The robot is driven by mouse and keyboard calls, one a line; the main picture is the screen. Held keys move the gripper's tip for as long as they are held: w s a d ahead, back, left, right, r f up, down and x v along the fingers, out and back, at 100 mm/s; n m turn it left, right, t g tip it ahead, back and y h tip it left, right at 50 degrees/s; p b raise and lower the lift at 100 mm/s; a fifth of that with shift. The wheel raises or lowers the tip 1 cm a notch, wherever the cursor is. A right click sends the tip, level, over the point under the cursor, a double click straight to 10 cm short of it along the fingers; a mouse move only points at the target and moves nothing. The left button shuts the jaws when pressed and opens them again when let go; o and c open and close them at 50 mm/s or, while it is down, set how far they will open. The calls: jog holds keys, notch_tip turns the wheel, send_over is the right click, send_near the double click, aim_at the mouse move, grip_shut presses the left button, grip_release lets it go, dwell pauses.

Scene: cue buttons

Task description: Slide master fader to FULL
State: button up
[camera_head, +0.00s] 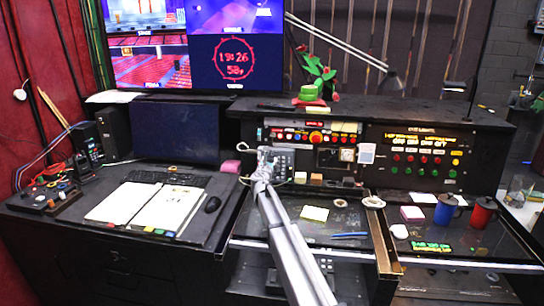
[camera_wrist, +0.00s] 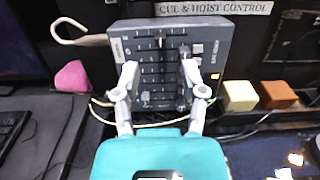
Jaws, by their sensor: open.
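A grey fader panel (camera_wrist: 170,30) stands upright below the "CUE & HOIST CONTROL" label in the wrist view, with rows of dark slots and small white marks. It also shows in the head view (camera_head: 284,160), partly behind my gripper. I cannot tell which slot is the master fader; the right side of the panel is partly covered by a finger. My gripper (camera_wrist: 158,78) is open in front of the panel, one finger over its left part and one over its right part. Nothing is held between the fingers. I cannot tell whether the fingertips touch the panel.
A pink block (camera_wrist: 72,80) lies left of the panel. A yellow block (camera_wrist: 240,96) and an orange block (camera_wrist: 278,95) sit to its right. A white cable hook (camera_wrist: 68,30) hangs at upper left. An open binder (camera_head: 148,207) and mouse (camera_head: 212,204) lie on the left desk.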

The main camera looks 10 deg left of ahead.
aim_at(271, 154)
jog(key=shift+w+d, duration=0.1)
jog(key=shift+w, duration=2.8)
grip_shut()
